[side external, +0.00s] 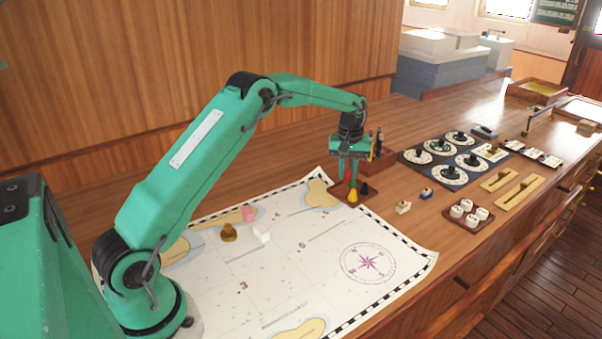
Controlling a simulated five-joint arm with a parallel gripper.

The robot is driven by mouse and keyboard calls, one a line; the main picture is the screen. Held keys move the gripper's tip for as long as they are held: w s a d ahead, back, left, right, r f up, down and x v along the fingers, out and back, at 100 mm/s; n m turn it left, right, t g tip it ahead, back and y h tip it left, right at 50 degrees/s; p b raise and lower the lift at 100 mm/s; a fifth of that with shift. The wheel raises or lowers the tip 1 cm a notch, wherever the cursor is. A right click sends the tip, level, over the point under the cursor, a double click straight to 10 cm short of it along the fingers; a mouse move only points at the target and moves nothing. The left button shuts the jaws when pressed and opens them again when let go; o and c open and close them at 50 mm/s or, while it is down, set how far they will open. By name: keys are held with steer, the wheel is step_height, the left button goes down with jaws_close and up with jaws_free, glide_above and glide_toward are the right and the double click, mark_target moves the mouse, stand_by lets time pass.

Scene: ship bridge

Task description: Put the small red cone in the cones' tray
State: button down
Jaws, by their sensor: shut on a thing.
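My gripper (348,170) points down over the cones' tray (341,199), a small dark reddish-brown tray at the far right corner of the chart. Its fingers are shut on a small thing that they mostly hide. I take it for the small red cone, which I do not make out anywhere else. I cannot tell whether the held thing touches the tray.
The chart (300,255) bears a brass piece (228,233), a pink block (249,213) and a white block (262,234). A reddish holder with pens (379,148) stands close behind my gripper. Two small blocks (403,207) lie right of the tray. Dials (448,174) fill the console farther right.

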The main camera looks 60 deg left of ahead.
mark_target(340, 191)
steer(key=a+f, duration=0.1)
steer(key=w+a+f, duration=0.1)
steer(key=a, duration=0.1)
steer(key=shift+a+f, duration=0.15)
steer(key=shift+a, duration=0.15)
steer(key=shift+f, duration=0.1)
steer(key=shift+f, duration=1.9)
steer(key=shift+f, duration=0.1)
steer(key=c, duration=1.5)
jaws_free()
steer(key=shift+c, duration=0.2)
